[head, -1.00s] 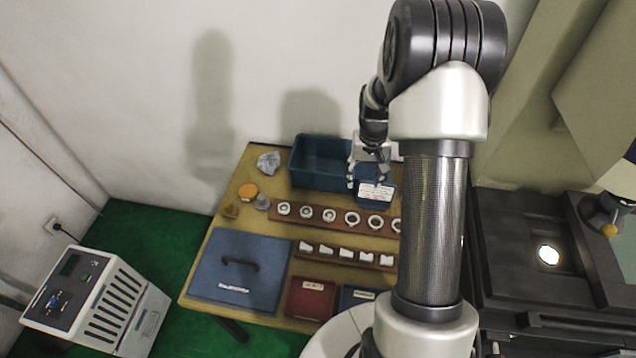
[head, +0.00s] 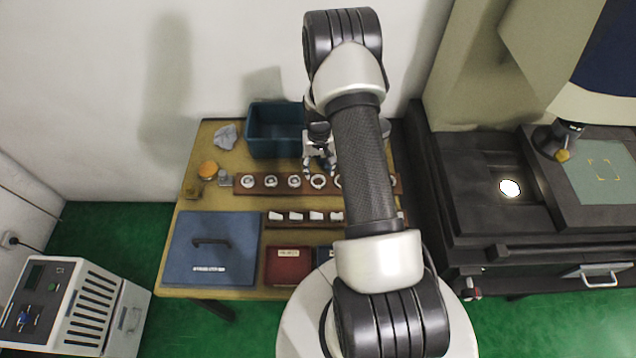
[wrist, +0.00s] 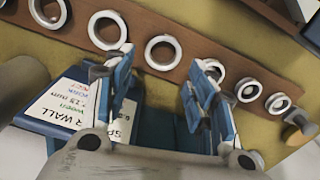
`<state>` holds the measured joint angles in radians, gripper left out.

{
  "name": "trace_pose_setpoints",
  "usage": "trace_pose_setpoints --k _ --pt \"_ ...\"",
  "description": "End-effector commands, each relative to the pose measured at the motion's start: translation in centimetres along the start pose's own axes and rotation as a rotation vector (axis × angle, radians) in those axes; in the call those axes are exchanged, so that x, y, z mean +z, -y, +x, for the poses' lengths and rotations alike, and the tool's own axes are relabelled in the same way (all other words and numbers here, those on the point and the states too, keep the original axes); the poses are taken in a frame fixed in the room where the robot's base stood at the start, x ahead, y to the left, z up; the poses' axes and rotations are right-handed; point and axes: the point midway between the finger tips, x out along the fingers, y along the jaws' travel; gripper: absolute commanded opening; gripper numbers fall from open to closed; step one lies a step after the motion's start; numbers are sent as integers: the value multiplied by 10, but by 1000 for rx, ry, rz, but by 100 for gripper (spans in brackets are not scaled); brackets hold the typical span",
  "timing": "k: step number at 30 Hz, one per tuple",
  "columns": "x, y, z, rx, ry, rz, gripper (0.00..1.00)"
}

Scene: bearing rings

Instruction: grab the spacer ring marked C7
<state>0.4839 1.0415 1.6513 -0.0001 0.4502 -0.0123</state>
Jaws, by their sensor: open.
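Several pale rings stand in a row on a brown wooden rack (head: 240,187). No C7 mark is readable on any of them. My gripper (head: 320,172) is open at the rack, near the fourth ring from the left (head: 318,181). In the wrist view my gripper (wrist: 165,65) has its two blue-padded fingers spread, with one white ring (wrist: 163,52) showing between them and nothing held. The right finger partly covers the neighbouring ring (wrist: 210,70). I cannot tell how high the fingertips are above the rack.
A large blue bin (head: 262,128) stands behind the rack. A labelled blue box (wrist: 65,95) lies close to my gripper. In front are a second rack of white pieces (head: 296,217), a blue lidded panel (head: 215,265) and a red tray (head: 288,268). A dark machine (head: 470,220) stands right.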

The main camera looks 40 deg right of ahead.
Motion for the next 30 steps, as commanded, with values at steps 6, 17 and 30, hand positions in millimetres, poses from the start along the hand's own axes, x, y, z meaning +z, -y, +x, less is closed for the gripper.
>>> trace_pose_setpoints --k 6,17,30 --pt "0 2 16 0 -1 0 51" --pt "1 3 54 0 -2 0 51" --pt "2 3 52 0 -2 0 31"
